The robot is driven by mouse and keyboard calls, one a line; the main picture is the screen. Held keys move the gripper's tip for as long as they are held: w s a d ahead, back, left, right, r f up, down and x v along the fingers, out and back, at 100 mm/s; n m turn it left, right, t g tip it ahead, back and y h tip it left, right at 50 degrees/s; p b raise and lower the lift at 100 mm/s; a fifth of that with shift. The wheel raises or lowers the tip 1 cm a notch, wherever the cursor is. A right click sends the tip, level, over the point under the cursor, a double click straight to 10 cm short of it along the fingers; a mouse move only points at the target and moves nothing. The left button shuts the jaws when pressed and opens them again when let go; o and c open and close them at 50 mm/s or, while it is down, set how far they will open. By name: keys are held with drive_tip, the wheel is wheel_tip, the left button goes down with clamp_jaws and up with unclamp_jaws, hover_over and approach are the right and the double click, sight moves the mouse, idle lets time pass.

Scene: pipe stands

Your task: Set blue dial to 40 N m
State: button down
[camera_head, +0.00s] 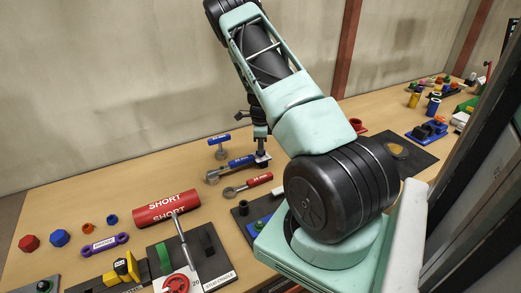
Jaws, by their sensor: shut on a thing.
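A blue-handled wrench (238,163) with a grey head lies on the wooden table (165,168) near the middle of the view. A small dark blue dial (262,156) sits at the right end of its handle. My gripper (261,145) points straight down over that end, and its fingers are shut on the dial. The fingertips are small in the picture and partly cover the dial. The dial's reading is too small to make out.
A red cylinder marked SHORT (165,208) lies to the left. A board with a red dial (177,282) is at the front. The table's back left is clear.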

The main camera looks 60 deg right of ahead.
drive_tip(key=c, duration=1.7)
unclamp_jaws()
drive_tip(key=shift+r, duration=0.1)
drive_tip(key=shift+r+p, duration=0.9)
drive_tip(key=shift+r, duration=0.55)
wheel_tip(320, 180, up, 17)
drive_tip(key=b, duration=0.4)
drive_tip(key=shift+r, duration=0.2)
